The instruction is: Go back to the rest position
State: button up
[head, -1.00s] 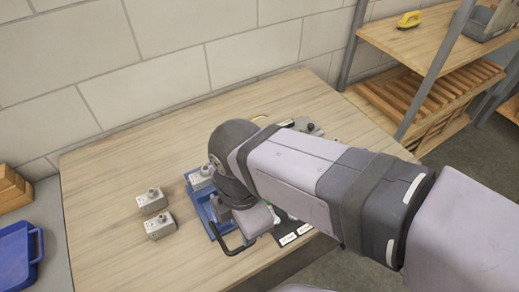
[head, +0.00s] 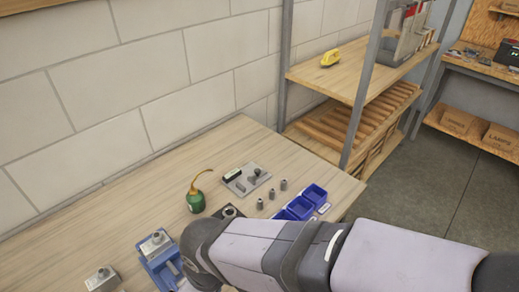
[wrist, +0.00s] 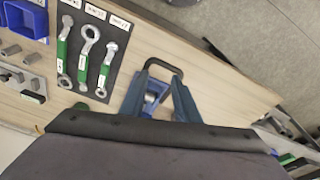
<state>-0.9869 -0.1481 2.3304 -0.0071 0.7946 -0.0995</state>
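My gripper (wrist: 160,98) shows in the wrist view as two dark blue fingers set apart, with nothing held between them. Behind the gap lies part of the blue fixture (wrist: 150,104) with a black loop handle (wrist: 168,66). In the head view my arm crosses the lower right and hides the gripper. The blue fixture (head: 158,268) is just left of the arm there, with a grey metal part (head: 155,243) on it.
Another grey part (head: 102,280) lies left of the fixture. Green-handled wrenches (wrist: 84,66) lie on a dark mat. Shelving (head: 345,72) stands beyond the bench's right end.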

jog(key=w+d+f+m, duration=0.2)
jog(key=d+m, duration=0.4)
jog(key=d, duration=0.6)
jog(key=w+d+f+m+g+h, duration=0.1)
jog(key=w+d+f+m, duration=0.2)
jog(key=d, duration=1)
jog(key=f+m, duration=0.1)
jog(key=m, duration=0.2)
jog(key=shift+w+f+m, duration=0.15)
jog(key=shift+w+m, duration=0.05)
jog(key=shift+m, duration=0.1)
